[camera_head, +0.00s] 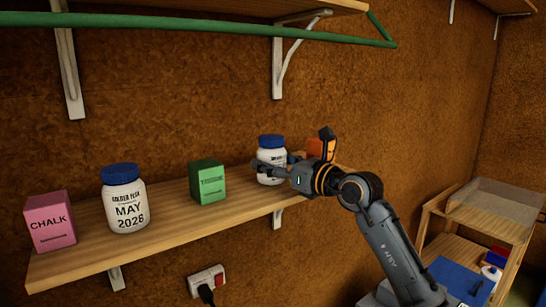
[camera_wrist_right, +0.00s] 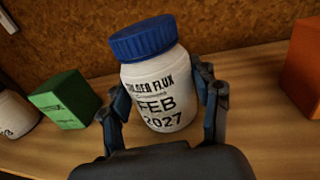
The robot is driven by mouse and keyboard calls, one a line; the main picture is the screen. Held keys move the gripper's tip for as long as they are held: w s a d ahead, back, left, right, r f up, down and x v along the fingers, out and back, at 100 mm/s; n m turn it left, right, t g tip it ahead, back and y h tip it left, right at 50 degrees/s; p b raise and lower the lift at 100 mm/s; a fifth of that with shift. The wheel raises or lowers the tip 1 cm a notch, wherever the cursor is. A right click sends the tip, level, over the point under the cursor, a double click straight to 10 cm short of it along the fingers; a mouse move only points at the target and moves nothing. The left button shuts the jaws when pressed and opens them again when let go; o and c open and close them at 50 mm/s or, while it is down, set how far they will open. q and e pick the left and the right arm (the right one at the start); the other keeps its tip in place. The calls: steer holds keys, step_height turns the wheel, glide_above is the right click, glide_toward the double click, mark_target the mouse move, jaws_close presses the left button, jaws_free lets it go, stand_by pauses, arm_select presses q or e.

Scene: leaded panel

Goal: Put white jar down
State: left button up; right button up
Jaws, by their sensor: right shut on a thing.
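The white jar (camera_head: 271,155) with a blue lid is at the right part of the wooden shelf in the head view. In the right wrist view the jar (camera_wrist_right: 158,85) reads "SOLDER FLUX FEB 2027" and looks upright. My right gripper (camera_head: 278,170) is shut on it, with one finger on each side (camera_wrist_right: 168,105). The jar's base is at the shelf board, but whether it bears on the wood I cannot tell. A second white jar (camera_head: 125,205) with a blue lid, marked "MAY 2028", stands further left on the shelf. My left gripper is in neither view.
The shelf (camera_head: 165,225) also holds a pink chalk box (camera_head: 50,222), a green box (camera_head: 208,182) left of the held jar and an orange box (camera_head: 318,148) to its right. A green rail (camera_head: 200,26) runs above. A wooden rack (camera_head: 495,212) stands at lower right.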

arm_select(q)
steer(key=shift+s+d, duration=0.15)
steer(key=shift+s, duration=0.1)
arm_select(e)
steer(key=shift+s, duration=0.1)
steer(key=shift+f, duration=0.1)
steer(key=o, duration=1.4)
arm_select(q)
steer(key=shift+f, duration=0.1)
arm_select(e)
steer(key=shift+o, duration=0.2)
steer(key=shift+s+d, duration=0.15)
steer(key=shift+d, duration=0.1)
arm_select(q)
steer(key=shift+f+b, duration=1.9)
steer(key=shift+b, duration=0.1)
arm_select(e)
steer(key=v, duration=1.1)
steer(key=shift+s+d, duration=0.15)
steer(key=shift+s, duration=0.05)
